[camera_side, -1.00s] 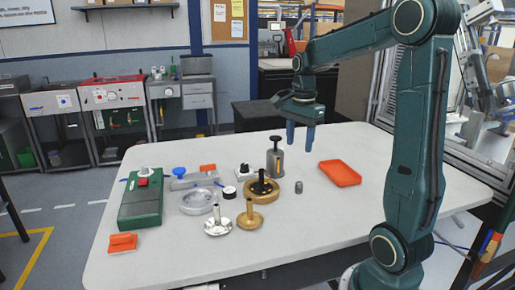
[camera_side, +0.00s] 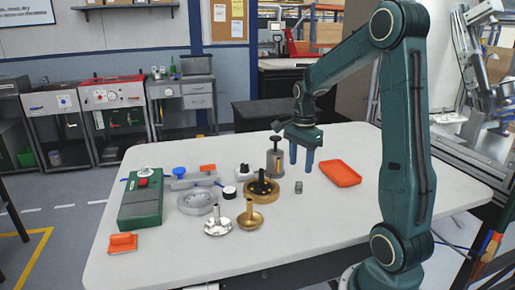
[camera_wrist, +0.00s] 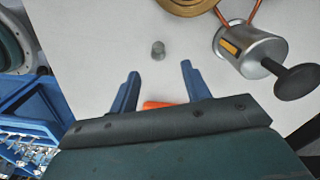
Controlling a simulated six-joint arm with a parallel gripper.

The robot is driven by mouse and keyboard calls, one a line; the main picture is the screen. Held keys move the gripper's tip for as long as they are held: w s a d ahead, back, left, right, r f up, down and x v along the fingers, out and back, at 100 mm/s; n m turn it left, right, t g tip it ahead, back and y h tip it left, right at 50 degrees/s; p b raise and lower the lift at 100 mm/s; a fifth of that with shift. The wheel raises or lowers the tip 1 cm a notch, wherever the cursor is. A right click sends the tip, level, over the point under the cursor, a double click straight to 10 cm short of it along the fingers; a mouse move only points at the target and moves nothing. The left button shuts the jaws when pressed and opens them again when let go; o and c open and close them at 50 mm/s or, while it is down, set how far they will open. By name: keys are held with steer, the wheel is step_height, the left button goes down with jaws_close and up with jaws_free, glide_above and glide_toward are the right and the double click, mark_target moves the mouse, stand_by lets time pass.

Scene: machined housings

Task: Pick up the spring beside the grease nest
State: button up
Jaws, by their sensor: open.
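A small grey cylinder (camera_side: 298,187), which looks like the spring, stands on the white table; it also shows in the wrist view (camera_wrist: 158,50). My gripper (camera_side: 301,167) is open and empty, pointing down above the table near the cylinder. In the wrist view the cylinder lies just beyond the fingertips of my gripper (camera_wrist: 160,69), roughly midway between them sideways. A brass ring with a black centre (camera_side: 262,190) sits to the cylinder's left; I cannot tell if it is the grease nest. Its edge shows in the wrist view (camera_wrist: 188,7).
A metal canister with a dark plunger (camera_side: 275,162) stands close left of my gripper. An orange tray (camera_side: 340,173) lies to the right. A brass stemmed part (camera_side: 250,217), a silver one (camera_side: 217,226) and a green box (camera_side: 141,201) are further left. The table's front right is clear.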

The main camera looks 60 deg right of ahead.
mark_target(299, 192)
steer(key=shift+f, duration=1.05)
steer(key=shift+f, duration=0.1)
steer(key=shift+s+a+f, duration=0.1)
steer(key=shift+a+f, duration=0.05)
steer(key=shift+f, duration=2.35)
steer(key=shift+c, duration=0.2)
jaws_close()
